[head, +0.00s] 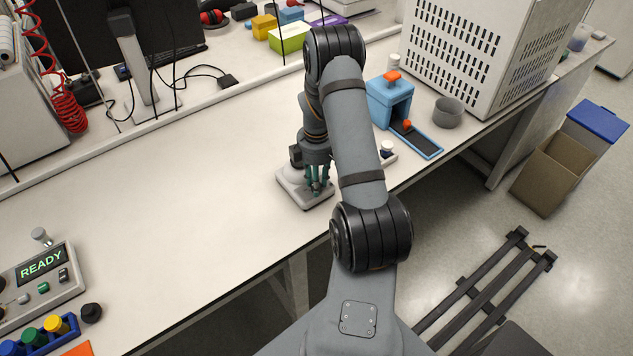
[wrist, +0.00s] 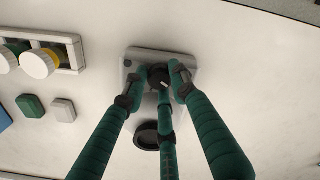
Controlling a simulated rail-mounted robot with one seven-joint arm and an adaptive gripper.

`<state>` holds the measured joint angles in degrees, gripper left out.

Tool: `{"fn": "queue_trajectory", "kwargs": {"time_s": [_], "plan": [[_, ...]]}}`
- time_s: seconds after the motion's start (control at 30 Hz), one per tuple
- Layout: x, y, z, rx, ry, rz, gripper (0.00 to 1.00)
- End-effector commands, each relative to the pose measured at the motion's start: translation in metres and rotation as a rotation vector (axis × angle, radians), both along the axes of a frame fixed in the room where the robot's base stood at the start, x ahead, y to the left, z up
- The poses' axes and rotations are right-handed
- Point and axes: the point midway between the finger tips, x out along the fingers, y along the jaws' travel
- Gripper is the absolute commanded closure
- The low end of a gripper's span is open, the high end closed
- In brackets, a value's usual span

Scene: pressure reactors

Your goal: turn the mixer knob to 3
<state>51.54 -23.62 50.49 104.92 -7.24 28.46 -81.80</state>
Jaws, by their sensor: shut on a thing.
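The mixer (head: 294,191) is a light grey box on the bench near its front edge. My gripper (head: 317,188) points down over it in the head view and hides part of it. In the wrist view the mixer (wrist: 150,57) carries a small black knob (wrist: 157,75) with a pale mark on it. The green fingers of my gripper (wrist: 156,84) are closed around the knob. A dark round cup (wrist: 147,135) shows between the fingers, below the knob in the picture. I cannot read any scale numbers around the knob.
A blue stand (head: 390,100) with an orange top and a grey cup (head: 448,112) stand to the right. A control box reading READY (head: 40,280) is at far left. The bench (head: 170,180) left of the mixer is clear.

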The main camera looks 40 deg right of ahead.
Motion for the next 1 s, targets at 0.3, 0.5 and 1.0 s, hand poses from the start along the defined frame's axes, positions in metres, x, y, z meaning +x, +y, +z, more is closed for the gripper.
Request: {"fn": "queue_trajectory", "kwargs": {"time_s": [0.3,0.5,1.0], "plan": [[0.0003,0.0003,0.0001,0.000,0.000,-0.002,1.00],[0.0003,0.0005,-0.0012,0.000,0.000,-0.039,1.00],[0.0015,0.0003,-0.0038,-0.001,-0.004,-0.412,1.00]]}}
